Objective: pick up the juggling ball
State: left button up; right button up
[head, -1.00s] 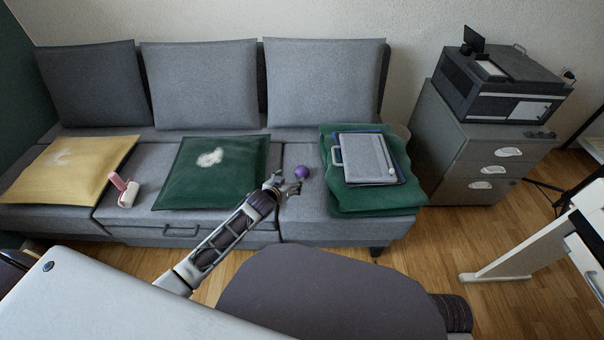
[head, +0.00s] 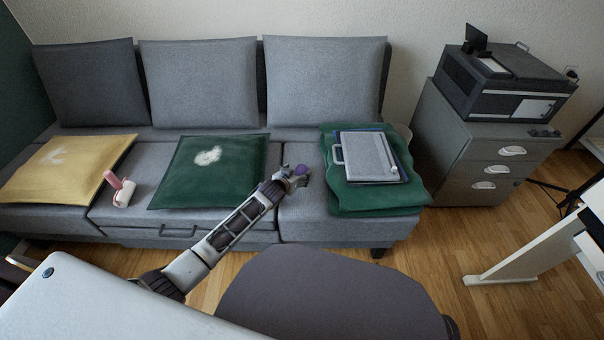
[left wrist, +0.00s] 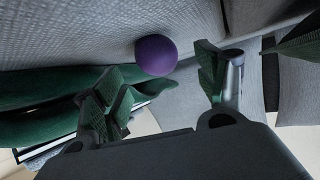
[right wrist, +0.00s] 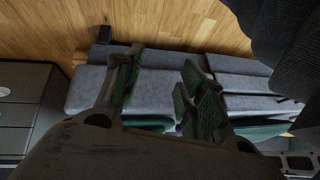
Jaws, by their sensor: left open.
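The purple juggling ball (head: 302,168) lies on the grey sofa seat between two green items. My left gripper (head: 292,178) is right at it in the head view, partly covering it. In the left wrist view the ball (left wrist: 156,55) shows between the two spread fingers of my left gripper (left wrist: 160,80), slightly beyond their tips. The fingers are open with nothing between the pads; I cannot tell whether any finger touches the ball. In the right wrist view my right gripper (right wrist: 160,82) is open and empty, well away from the sofa.
A green cushion (head: 180,185) lies left of the ball, and a folded green blanket (head: 375,200) with a grey case (head: 369,157) on it lies right. A pink-handled roller (head: 123,192) is farther left. A dark chair (head: 310,295) stands in front of the sofa.

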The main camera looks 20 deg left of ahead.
aim_at(300, 171)
pick_arm(q)
jog(key=shift+w+f, duration=0.1)
jog(key=shift+w, duration=0.05)
pick_arm(e)
jog(key=shift+f, duration=0.1)
pick_arm(q)
jog(key=shift+w+d+f+b, duration=0.1)
jog(key=shift+w+f+b, duration=0.2)
jog(key=shift+b, duration=0.1)
jog(key=shift+w+f, duration=0.1)
jog(key=shift+w, duration=0.15)
jog(key=shift+w+d+f+b, duration=0.1)
jog(key=shift+w+f+b, duration=0.45)
jog(key=shift+b, duration=0.25)
jog(key=shift+b+x, duration=0.5)
jog(key=shift+x, duration=0.5)
jog(key=shift+w+r, duration=0.1)
jog(key=shift+r, duration=0.05)
pick_arm(e)
jog(key=shift+m+t+y, duration=0.3)
jog(key=shift+t, duration=0.2)
jog(key=f, duration=0.2)
jog(key=a+f, duration=0.1)
jog(key=f, duration=0.2)
jog(key=shift+w+f, duration=0.1)
jog(key=shift+w, duration=0.05)
pick_arm(q)
jog(key=c, duration=1.2)
jog(key=shift+o, duration=0.2)
jog(key=shift+r, duration=0.15)
